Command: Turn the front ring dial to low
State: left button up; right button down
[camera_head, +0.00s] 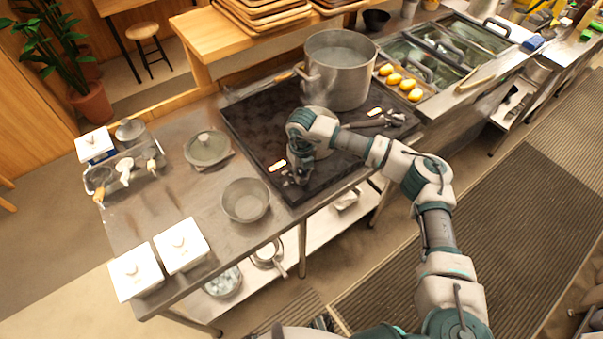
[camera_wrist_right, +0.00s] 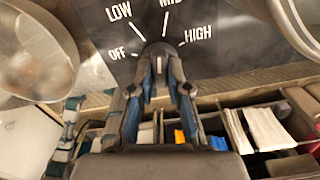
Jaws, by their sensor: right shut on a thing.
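The dark cooktop (camera_head: 262,122) lies on the steel counter, with a large steel pot (camera_head: 341,75) on its far part. My right gripper (camera_head: 300,176) is at the cooktop's near left edge and covers the dial there in the head view. In the right wrist view the dark ring dial (camera_wrist_right: 160,50) sits among the white words OFF, LOW, MID and HIGH. My right gripper (camera_wrist_right: 162,88) is shut on the dial, one finger on each side. A short white mark shows on the dial, but its exact setting is unclear. My left gripper is not in view.
A steel bowl (camera_head: 246,200) stands just left of my right gripper; it also shows in the right wrist view (camera_wrist_right: 32,55). A lidded pot (camera_head: 208,148) and white canisters (camera_head: 181,245) stand farther left. A tray of yellow food (camera_head: 405,83) is beside the large pot.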

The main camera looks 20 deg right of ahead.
jog(key=n, duration=0.3)
jog(key=shift+w+r+b, duration=0.2)
jog(key=shift+w+b, duration=0.05)
jog(key=shift+b, duration=0.1)
jog(key=shift+n, duration=1.4)
jog(key=shift+r+n+b, duration=0.1)
jog(key=shift+n+b, duration=0.25)
jog(key=shift+n, duration=0.05)
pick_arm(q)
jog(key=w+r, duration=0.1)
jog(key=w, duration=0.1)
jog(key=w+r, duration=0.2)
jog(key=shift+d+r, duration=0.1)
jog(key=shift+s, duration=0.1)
pick_arm(e)
jog(key=c, duration=1.2)
grip_release()
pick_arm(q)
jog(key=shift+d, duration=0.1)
pick_arm(e)
jog(key=shift+o, duration=0.4)
jog(key=shift+f, duration=0.2)
